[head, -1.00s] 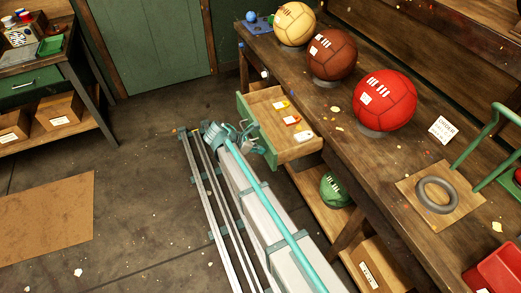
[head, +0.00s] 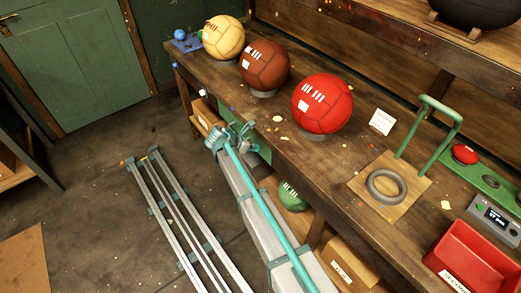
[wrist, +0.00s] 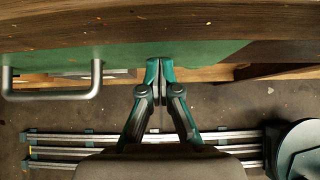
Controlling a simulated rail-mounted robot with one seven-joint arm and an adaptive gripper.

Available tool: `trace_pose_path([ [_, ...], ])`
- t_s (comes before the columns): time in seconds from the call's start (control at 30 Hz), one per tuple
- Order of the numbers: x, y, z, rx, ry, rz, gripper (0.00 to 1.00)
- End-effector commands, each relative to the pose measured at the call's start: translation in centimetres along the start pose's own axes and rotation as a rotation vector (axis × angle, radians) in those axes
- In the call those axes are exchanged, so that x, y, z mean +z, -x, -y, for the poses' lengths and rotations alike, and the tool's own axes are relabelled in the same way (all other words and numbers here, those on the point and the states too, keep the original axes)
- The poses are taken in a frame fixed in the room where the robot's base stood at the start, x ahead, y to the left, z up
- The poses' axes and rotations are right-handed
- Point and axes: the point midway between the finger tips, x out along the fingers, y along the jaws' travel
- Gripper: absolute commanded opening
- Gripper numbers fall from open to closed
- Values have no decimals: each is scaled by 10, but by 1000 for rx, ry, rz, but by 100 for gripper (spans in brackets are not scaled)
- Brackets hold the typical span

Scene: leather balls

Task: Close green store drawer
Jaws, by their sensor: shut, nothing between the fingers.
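The green store drawer (head: 264,151) is in the workbench, its front now at or very near the bench edge; I cannot tell whether a small gap is left. In the wrist view its green front (wrist: 205,52) lies just under the bench top, with a metal handle (wrist: 52,94) on the left. My gripper (head: 248,130) is at the drawer front, mostly hiding it in the head view. In the wrist view my gripper (wrist: 159,62) is shut and empty, its fingertips at the green front, right of the handle. The drawer's inside is hidden.
Cream (head: 224,38), brown (head: 264,63) and red (head: 322,103) balls stand on the bench (head: 345,150). A green ball (head: 292,195) sits on the shelf below. A red bin (head: 470,262) is at front right.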

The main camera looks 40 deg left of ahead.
Motion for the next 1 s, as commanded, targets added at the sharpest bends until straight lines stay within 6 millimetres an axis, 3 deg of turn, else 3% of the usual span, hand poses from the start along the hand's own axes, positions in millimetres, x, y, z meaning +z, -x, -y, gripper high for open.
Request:
trace_pose_path([
  [0.67,1,1,-8,14,11,5,0],
  [1.0,-23,26,-2,6,6,-1,0],
])
